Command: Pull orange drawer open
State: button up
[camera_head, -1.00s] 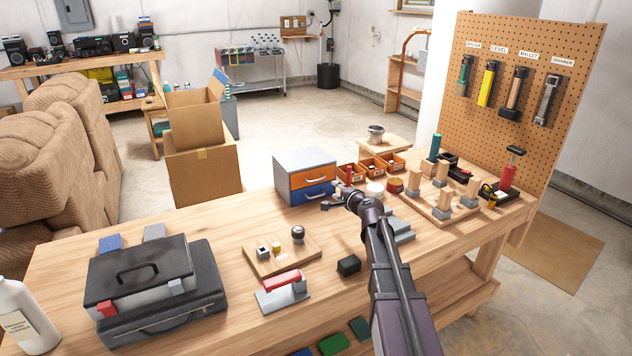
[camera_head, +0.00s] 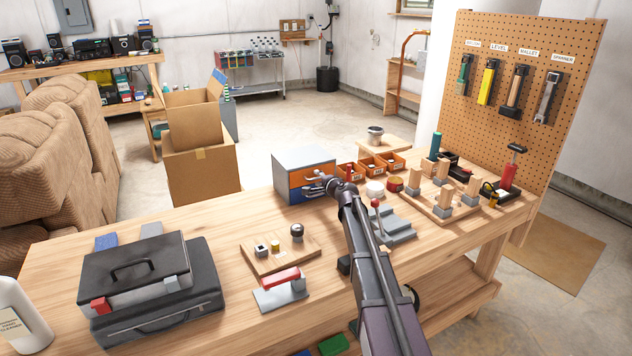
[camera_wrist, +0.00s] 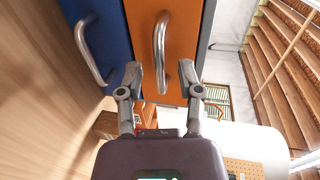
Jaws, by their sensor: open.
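A small grey cabinet (camera_head: 303,157) on the workbench has an orange drawer (camera_head: 296,180) above a blue drawer (camera_head: 293,197). Both look closed. My gripper (camera_head: 318,184) is in front of the orange drawer and hides much of its front. In the wrist view, the orange drawer front (camera_wrist: 178,22) has a silver bar handle (camera_wrist: 159,45). My gripper (camera_wrist: 160,74) is open, with one finger on either side of the lower part of this handle. I cannot tell whether the fingers touch the handle or the front. The blue drawer's handle (camera_wrist: 86,52) is to the left, clear of the fingers.
Orange bins (camera_head: 371,166) stand right of the cabinet. A wooden board with small parts (camera_head: 272,258) and a black case (camera_head: 150,290) are to the left. The bench before the cabinet is mostly clear.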

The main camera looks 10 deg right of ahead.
jog(key=shift+w+a+f, duration=0.15)
jog(key=shift+w+a, duration=0.05)
jog(key=shift+w, duration=0.4)
grip_shut()
jog(key=f+v, duration=0.2)
jog(key=v, duration=0.9)
jog(key=shift+s+f, duration=0.15)
jog(key=shift+s, duration=0.45)
jog(key=shift+d, duration=0.15)
grip_release()
